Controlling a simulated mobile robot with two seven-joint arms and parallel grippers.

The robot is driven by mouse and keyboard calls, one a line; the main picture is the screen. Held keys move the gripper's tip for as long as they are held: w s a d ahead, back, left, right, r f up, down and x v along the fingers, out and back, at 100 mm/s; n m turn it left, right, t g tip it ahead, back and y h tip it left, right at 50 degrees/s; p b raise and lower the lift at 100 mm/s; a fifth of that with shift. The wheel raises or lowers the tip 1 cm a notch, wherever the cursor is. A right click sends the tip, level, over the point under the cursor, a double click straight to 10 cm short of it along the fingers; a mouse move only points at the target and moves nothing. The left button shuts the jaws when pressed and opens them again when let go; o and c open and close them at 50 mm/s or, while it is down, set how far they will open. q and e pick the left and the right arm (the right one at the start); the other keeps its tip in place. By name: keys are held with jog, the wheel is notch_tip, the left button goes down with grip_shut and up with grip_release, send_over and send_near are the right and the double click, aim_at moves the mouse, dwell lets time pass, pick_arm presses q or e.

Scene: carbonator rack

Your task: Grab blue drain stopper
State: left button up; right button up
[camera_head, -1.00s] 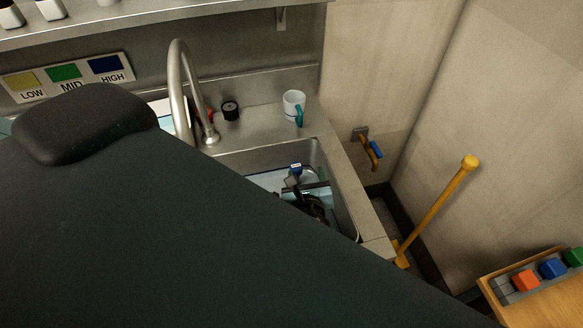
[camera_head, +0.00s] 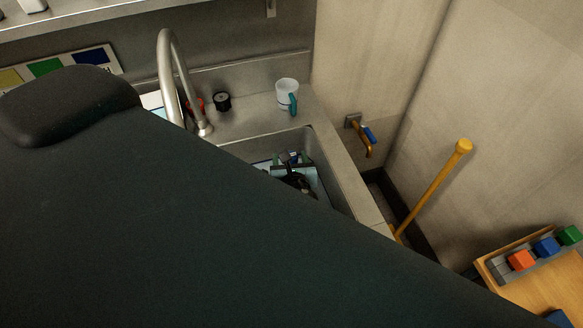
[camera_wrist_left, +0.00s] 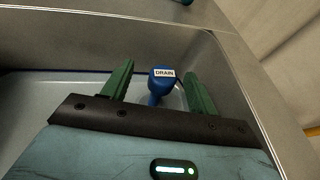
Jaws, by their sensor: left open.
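The blue drain stopper (camera_wrist_left: 155,90) stands upright in the sink, its top labelled DRAIN. In the left wrist view it is between the two green fingers of my left gripper (camera_wrist_left: 158,76), with a gap on each side. The gripper is open and holds nothing. In the head view the stopper (camera_head: 293,156) is a small blue patch in the sink, partly hidden by my left gripper (camera_head: 298,160). My dark arm covers much of the head view and hides the sink's front. My right gripper is not in view.
The metal sink (camera_head: 335,170) has walls close around the gripper. A curved faucet (camera_head: 168,75), a black knob (camera_head: 222,101) and a white mug (camera_head: 286,92) stand on the counter.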

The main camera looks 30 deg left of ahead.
aim_at(291, 152)
pick_arm(q)
jog(key=shift+d+f+x, duration=0.15)
jog(key=shift+x, duration=1.05)
jog(key=shift+d+f+x, duration=0.15)
jog(key=shift+x, duration=1)
jog(key=shift+w, duration=0.1)
grip_shut()
